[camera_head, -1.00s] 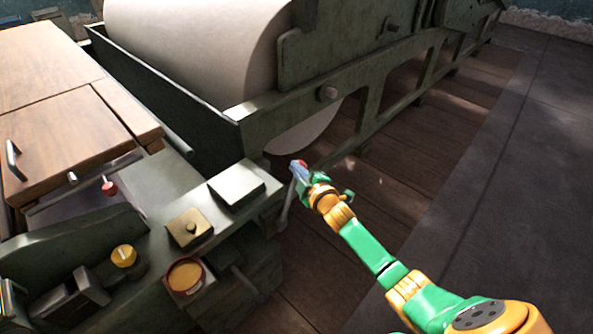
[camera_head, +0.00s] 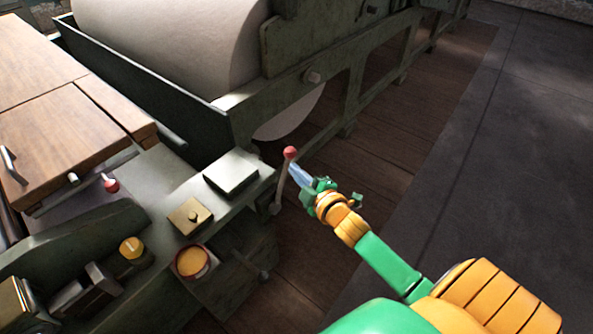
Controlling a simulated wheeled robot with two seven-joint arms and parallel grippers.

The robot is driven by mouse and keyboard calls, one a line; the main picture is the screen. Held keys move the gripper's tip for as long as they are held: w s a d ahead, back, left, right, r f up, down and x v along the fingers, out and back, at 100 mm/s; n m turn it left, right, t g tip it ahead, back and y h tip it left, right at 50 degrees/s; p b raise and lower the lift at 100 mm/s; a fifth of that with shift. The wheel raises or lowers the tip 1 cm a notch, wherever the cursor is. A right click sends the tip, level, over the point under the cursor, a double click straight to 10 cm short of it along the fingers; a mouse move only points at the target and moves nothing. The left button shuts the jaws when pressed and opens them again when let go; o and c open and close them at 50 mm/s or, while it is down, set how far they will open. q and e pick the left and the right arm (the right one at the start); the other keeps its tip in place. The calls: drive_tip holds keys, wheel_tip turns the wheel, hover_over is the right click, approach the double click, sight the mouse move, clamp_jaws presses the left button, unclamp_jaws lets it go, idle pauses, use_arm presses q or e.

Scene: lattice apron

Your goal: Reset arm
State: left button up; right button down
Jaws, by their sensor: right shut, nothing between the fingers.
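My right arm, green and orange, comes in from the lower right. My right gripper (camera_head: 298,173) is shut and empty, its tip close to the red ball knob (camera_head: 290,152) of a lever (camera_head: 280,190) at the machine's right edge. Whether the tip touches the lever I cannot tell. My left gripper is not in view.
A dark green machine bench (camera_head: 150,175) carries a yellow knob (camera_head: 131,247), a yellow round button (camera_head: 191,262), a brass plate (camera_head: 190,216) and a wooden cover (camera_head: 50,125). A large pale roll (camera_head: 190,50) lies behind. The grey floor (camera_head: 500,170) at right is clear.

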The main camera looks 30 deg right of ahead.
drive_tip(key=shift+d+f, duration=0.1)
drive_tip(key=shift+d, duration=0.1)
drive_tip(key=s+f+m+g, duration=0.25)
drive_tip(key=s+f, duration=0.25)
drive_tip(key=f, duration=0.5)
drive_tip(key=s+f+m+g, duration=0.2)
drive_tip(key=s+f+g, duration=0.25)
drive_tip(key=f, duration=0.65)
drive_tip(key=s+a+f+m+g, duration=0.1)
drive_tip(key=s+a+f+g, duration=0.1)
drive_tip(key=s+f, duration=0.3)
drive_tip(key=s+a+f+m+g, duration=0.2)
drive_tip(key=s+f, duration=0.3)
drive_tip(key=s, duration=0.9)
drive_tip(key=s+a+f+m+g, duration=0.2)
drive_tip(key=s+f, duration=0.3)
drive_tip(key=s, duration=0.4)
drive_tip(key=shift+s+a+f+g, duration=0.2)
drive_tip(key=shift+a+f+g, duration=0.15)
drive_tip(key=shift+g, duration=0.55)
drive_tip(key=shift+m, duration=0.25)
